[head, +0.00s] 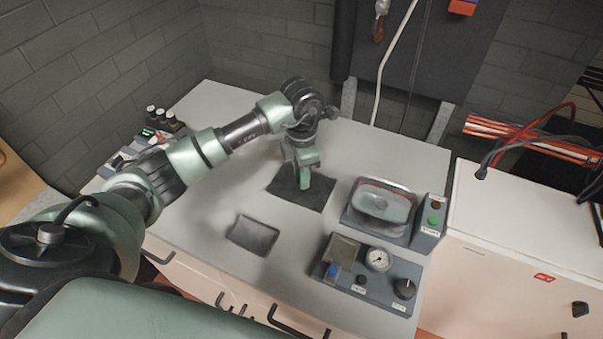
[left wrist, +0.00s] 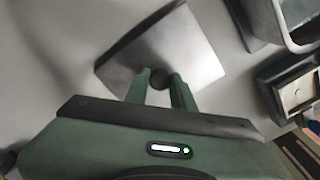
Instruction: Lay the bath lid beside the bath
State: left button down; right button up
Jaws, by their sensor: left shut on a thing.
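The bath lid (head: 318,197) is a flat square plate, dark in the head view and metallic grey in the left wrist view (left wrist: 190,45). My left gripper (head: 304,180) is over it, pointing down, and its green fingers (left wrist: 160,82) are shut on the small dark knob at its middle. The lid is level with or just above the bench; I cannot tell if it touches. The bath (head: 382,207), a rounded basin with a light rim, stands open to the right of the lid. Its edge shows in the left wrist view (left wrist: 300,38). My right gripper is not in view.
A grey control box (head: 372,272) with a gauge and knobs stands in front of the bath. A small dark rectangular tray or mat (head: 252,235) lies front left on the white bench (head: 215,195). Small bottles (head: 160,116) stand at the far left.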

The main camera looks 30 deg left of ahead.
pick_arm(q)
jog(key=shift+f, duration=0.3)
jog(key=shift+f, duration=0.1)
jog(key=c, duration=1.6)
grip_release()
jog(key=shift+f, duration=0.1)
jog(key=o, duration=0.4)
jog(key=shift+r, duration=0.2)
